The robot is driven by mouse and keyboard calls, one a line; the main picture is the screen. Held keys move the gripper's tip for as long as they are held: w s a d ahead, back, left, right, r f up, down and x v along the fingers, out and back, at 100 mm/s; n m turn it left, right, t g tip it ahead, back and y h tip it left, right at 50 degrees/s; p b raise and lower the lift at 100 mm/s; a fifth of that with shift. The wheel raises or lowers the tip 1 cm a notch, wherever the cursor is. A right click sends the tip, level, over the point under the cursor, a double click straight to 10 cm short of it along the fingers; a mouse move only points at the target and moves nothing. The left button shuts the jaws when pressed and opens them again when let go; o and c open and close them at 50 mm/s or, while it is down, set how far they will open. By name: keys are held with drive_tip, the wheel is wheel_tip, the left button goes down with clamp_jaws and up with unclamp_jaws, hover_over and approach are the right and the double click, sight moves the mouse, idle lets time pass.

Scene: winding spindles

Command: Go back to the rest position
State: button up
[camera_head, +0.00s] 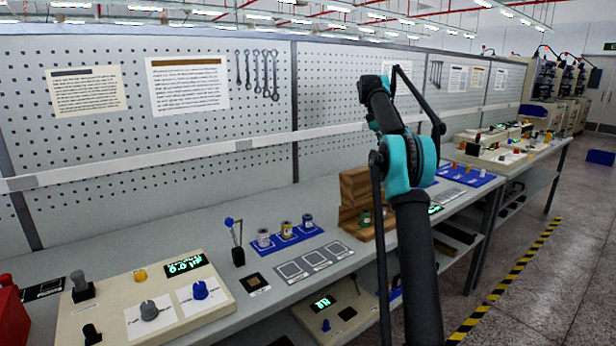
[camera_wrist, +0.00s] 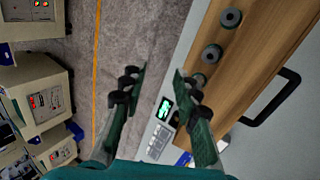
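My gripper (camera_wrist: 160,70) is open in the wrist view. Its two dark green fingers stand well apart with nothing between them. Grey floor, a grey bench edge and a small lit green display show past the fingers. In the head view my arm rises in front of the bench on the right side and bends at a teal joint. The gripper cannot be made out clearly there. A wooden rack (camera_wrist: 255,45) with several round dark grey pieces in a row lies right of the fingers in the wrist view; I see no contact with it.
In the head view, a wooden stand (camera_head: 355,190) is just left of my arm. A blue tray (camera_head: 288,238) holds several small spools, left of it. A control panel (camera_head: 140,305) fills the front left. Pegboard backs the bench. Open floor (camera_head: 570,270) lies right, with a yellow-black stripe.

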drive_tip(key=s+a+f+n+t+y, duration=0.1)
drive_tip(key=s+a+f+n+t, duration=0.2)
drive_tip(key=s+f, duration=0.8)
drive_tip(key=s+a+f+n+t+y, duration=0.1)
drive_tip(key=s+a+f+n+t, duration=0.2)
drive_tip(key=s+f, duration=0.8)
drive_tip(key=s+a+f+n+t+y, duration=0.1)
drive_tip(key=s+a+f+n+t, duration=0.1)
drive_tip(key=s+f, duration=0.9)
drive_tip(key=s+a+n, duration=0.1)
drive_tip(key=s+a, duration=0.1)
drive_tip(key=s, duration=0.6)
drive_tip(key=shift+s+f+n+t+y, duration=0.25)
drive_tip(key=shift+n+t+y, duration=0.05)
drive_tip(key=shift+n+t, duration=0.1)
